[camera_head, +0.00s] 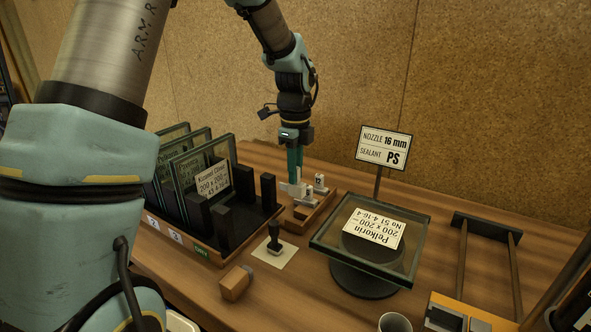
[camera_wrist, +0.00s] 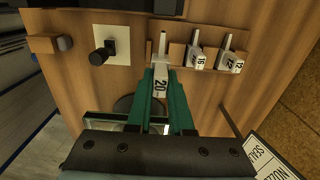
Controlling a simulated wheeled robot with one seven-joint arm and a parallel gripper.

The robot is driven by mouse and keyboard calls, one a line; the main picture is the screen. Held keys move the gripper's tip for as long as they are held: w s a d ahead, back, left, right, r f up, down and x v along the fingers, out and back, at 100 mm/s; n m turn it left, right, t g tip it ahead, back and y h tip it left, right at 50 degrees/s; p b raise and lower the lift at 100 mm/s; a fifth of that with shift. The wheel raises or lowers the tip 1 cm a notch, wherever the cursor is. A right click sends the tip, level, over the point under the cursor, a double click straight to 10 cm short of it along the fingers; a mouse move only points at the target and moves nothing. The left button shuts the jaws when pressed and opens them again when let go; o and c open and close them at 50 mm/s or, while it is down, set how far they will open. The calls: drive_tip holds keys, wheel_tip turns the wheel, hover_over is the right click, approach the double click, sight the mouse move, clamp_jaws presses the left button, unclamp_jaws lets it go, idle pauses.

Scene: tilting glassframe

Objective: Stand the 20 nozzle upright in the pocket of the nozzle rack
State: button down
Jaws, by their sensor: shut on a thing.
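My gripper (camera_head: 295,178) is shut on the 20 nozzle, its green fingers on both sides of the nozzle. The 20 nozzle (camera_wrist: 160,79) is pale with a black "20" and a thin grey tip, seen between the fingers in the wrist view. It is at the left end of the wooden nozzle rack (camera_wrist: 178,30). The 16 nozzle (camera_wrist: 197,60) and the 12 nozzle (camera_wrist: 231,62) stand in the rack to its right.
A black rack with glass panes (camera_head: 205,175) stands left of the nozzle rack. A black-handled stamp (camera_head: 274,240) on a pale square and a wooden block (camera_head: 236,283) are in front. A glass pane on a turntable (camera_head: 340,235) and a sign (camera_head: 384,147) stand right.

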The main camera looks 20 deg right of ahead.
sight(296, 190)
drive_tip(key=shift+f+b, duration=1.4)
drive_tip(key=shift+f, duration=1.4)
drive_tip(key=shift+p, duration=0.65)
drive_tip(key=shift+f+b, duration=0.85)
drive_tip(key=shift+f, duration=0.95)
drive_tip(key=c, duration=0.7)
unclamp_jaws()
drive_tip(key=shift+c, duration=0.2)
wheel_tip(296, 190, up, 11)
drive_tip(key=shift+f+b, duration=0.1)
drive_tip(key=shift+b, duration=0.95)
